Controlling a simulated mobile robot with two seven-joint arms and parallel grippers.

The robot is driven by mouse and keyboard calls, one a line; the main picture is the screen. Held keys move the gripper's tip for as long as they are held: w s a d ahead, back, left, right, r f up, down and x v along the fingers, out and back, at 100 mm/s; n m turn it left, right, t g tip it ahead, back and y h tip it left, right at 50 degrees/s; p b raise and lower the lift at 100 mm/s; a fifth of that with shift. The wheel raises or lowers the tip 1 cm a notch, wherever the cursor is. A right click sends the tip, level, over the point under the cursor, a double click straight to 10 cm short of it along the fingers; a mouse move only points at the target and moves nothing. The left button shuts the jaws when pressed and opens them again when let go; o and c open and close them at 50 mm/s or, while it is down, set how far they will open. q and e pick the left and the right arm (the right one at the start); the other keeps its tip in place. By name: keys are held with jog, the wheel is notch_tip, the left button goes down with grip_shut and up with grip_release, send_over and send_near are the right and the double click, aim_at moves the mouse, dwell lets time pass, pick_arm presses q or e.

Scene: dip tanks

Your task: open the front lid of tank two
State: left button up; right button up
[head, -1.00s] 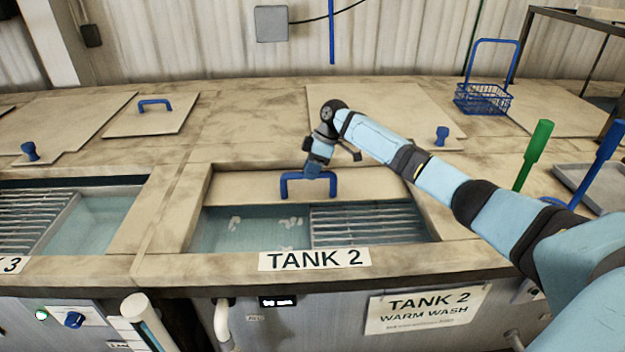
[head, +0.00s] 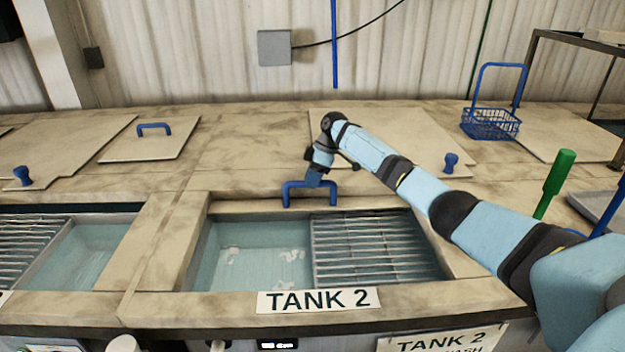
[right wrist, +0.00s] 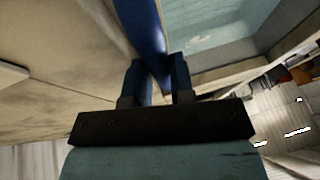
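Tank two is marked by a white TANK 2 sign (head: 319,300) on its front rim. Its opening shows water and a metal rack (head: 375,250) on the right side. The front lid (head: 375,205) shows only as a narrow beige strip at the back edge of the opening. Its blue handle (head: 334,193) stands at that back edge. My right gripper (head: 314,180) is at the handle. In the right wrist view, the fingers (right wrist: 157,78) are closed about the blue handle bar (right wrist: 143,25), with water beyond. My left gripper is not in view.
A neighbouring open tank (head: 85,252) lies to the left. A closed lid with a blue handle (head: 154,129) and blue knobs (head: 22,176) lie on the deck behind. A blue wire basket (head: 490,123) and a green-handled tool (head: 556,185) stand to the right.

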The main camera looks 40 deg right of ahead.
jog(key=o, duration=0.4)
jog(key=shift+a, duration=0.1)
jog(key=shift+r, duration=0.1)
jog(key=shift+d+r, duration=0.3)
jog(key=shift+b+v, duration=1.15)
jog(key=shift+v, duration=5.35)
jog(key=shift+a, duration=0.15)
